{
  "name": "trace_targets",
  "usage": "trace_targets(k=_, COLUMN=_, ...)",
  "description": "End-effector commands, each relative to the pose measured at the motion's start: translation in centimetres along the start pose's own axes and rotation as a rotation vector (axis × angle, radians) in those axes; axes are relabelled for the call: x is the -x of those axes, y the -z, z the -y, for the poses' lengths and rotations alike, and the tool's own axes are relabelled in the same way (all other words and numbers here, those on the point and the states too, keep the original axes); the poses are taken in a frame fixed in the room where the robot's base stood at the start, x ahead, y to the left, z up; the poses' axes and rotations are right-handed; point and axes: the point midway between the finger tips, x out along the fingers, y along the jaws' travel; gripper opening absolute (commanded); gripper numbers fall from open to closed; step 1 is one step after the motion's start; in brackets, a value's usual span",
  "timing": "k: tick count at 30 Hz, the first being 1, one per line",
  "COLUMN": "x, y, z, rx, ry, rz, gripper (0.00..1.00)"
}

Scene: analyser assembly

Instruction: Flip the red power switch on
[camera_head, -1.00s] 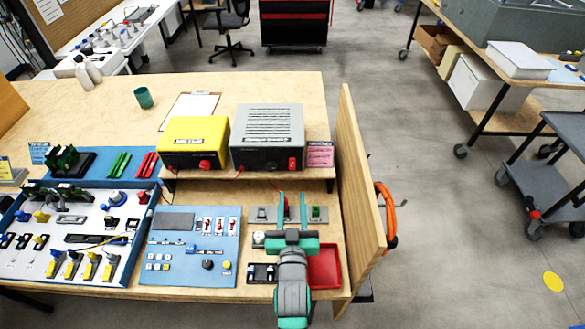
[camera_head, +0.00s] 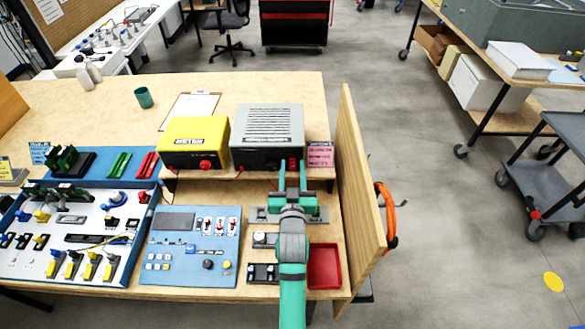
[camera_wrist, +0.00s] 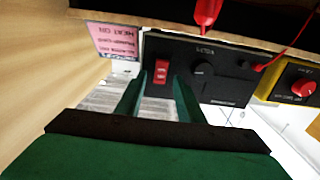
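The red power switch (camera_wrist: 161,72) is a small red rocker on the dark front panel of the grey power supply (camera_head: 267,130). In the head view the switch (camera_head: 293,163) sits low at the right of that panel. My gripper (camera_wrist: 158,77) points at the panel with its two green fingers apart, one on each side of the switch in the wrist view. Nothing is held between them. In the head view the fingertips (camera_head: 292,166) overlap the box's lower right front. I cannot tell whether they touch the panel or which way the rocker is tipped.
A yellow power supply (camera_head: 193,140) stands left of the grey one on the same shelf. A pink label (camera_head: 320,154) is at the right, near an upright wooden side panel (camera_head: 358,190). A red tray (camera_head: 325,268) and blue control panel (camera_head: 190,262) lie in front.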

Motion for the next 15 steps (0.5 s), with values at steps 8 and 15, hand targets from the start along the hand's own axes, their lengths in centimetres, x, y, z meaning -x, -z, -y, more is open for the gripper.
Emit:
trace_targets(k=8, x=-0.42, y=-0.04, z=0.00, rx=0.000, ry=0.000, rz=0.001, gripper=0.34)
trace_targets(k=15, x=-0.39, y=-0.03, z=0.00, rx=0.000, ry=0.000, rz=0.000, gripper=0.00)
